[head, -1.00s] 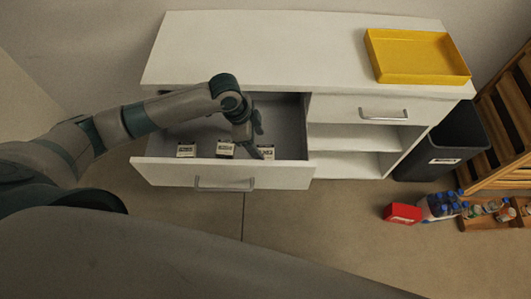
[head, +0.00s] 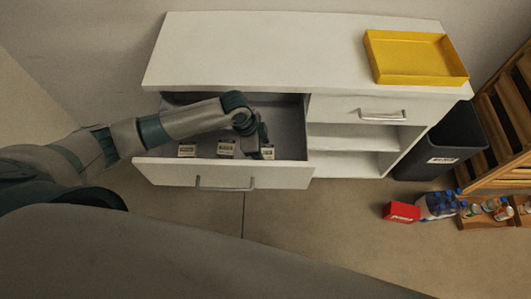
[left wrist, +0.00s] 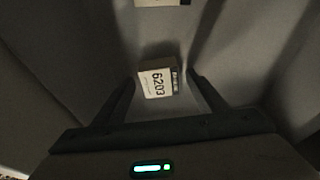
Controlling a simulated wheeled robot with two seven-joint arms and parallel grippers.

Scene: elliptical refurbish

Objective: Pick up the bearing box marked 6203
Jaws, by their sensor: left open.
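The box marked 6203 (left wrist: 155,84) is a small pale box with dark printing. In the left wrist view it lies between the tips of my left gripper (left wrist: 160,92), whose fingers are open with a gap on each side. In the head view my left gripper (head: 258,145) reaches down into the open drawer (head: 285,175) at its right end, beside the rightmost box (head: 267,153). Two more similar boxes, the middle one (head: 226,148) and the left one (head: 187,150), lie in the drawer; their marks are too small to read. My right gripper is not in view.
The drawer belongs to a white cabinet (head: 290,50) with a yellow tray (head: 415,58) on top. The drawer walls stand close around my left gripper. A black bin (head: 445,145), a red box (head: 401,212) and bottles (head: 440,204) are on the right.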

